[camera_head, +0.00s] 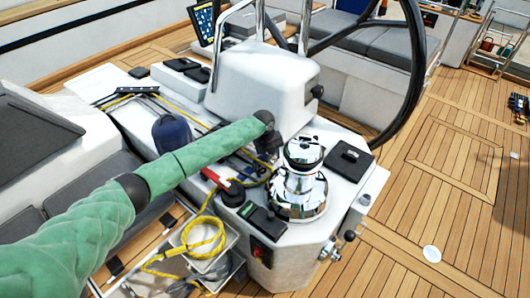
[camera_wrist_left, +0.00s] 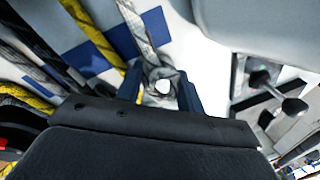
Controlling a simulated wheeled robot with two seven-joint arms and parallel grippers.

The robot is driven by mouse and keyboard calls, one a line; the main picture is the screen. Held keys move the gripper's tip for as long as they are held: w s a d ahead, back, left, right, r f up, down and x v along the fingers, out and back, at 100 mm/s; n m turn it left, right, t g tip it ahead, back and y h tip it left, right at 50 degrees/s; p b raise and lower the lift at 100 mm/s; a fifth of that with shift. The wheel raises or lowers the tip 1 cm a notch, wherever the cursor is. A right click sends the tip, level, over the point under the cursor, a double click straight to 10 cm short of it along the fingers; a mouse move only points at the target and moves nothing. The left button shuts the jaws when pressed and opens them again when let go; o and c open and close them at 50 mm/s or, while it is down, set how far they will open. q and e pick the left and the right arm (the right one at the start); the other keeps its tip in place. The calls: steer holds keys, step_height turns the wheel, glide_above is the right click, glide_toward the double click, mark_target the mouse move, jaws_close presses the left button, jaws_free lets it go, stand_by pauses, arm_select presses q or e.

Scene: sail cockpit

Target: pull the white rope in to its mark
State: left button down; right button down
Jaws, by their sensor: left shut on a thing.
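My left gripper (camera_head: 266,150) is over the white console, just left of the chrome winch (camera_head: 300,180). In the left wrist view its two dark blue fingers (camera_wrist_left: 160,90) are closed around the white-grey rope (camera_wrist_left: 137,25). The rope runs away from the fingers toward the top of that view. A pale round piece shows between the fingers; I cannot tell whether it is the rope's end. Blue patches (camera_wrist_left: 88,62) lie on the white surface beside the rope. I cannot make out a mark on the rope itself. My right gripper is not in view.
A yellow rope (camera_head: 205,235) hangs coiled at a bin left of the winch. A red-handled lever (camera_head: 214,178) and black clutch (camera_head: 262,220) are close by. The steering wheel (camera_head: 412,75) stands behind. Teak deck (camera_head: 465,230) is mostly clear at right.

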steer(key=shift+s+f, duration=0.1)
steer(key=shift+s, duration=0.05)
arm_select(q)
steer(key=c, duration=0.9)
jaws_free()
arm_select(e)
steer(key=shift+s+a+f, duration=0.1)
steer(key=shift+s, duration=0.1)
arm_select(q)
steer(key=shift+r, duration=0.1)
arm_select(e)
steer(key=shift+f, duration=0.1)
arm_select(q)
steer(key=shift+r+b, duration=0.3)
steer(key=shift+r, duration=0.05)
steer(key=r, duration=0.2)
steer(key=a+r+b, duration=0.1)
steer(key=r, duration=0.1)
steer(key=r+b, duration=0.1)
steer(key=r, duration=0.1)
steer(key=shift+s+a+r, duration=0.2)
steer(key=shift+s+r, duration=0.05)
steer(key=shift+r, duration=0.1)
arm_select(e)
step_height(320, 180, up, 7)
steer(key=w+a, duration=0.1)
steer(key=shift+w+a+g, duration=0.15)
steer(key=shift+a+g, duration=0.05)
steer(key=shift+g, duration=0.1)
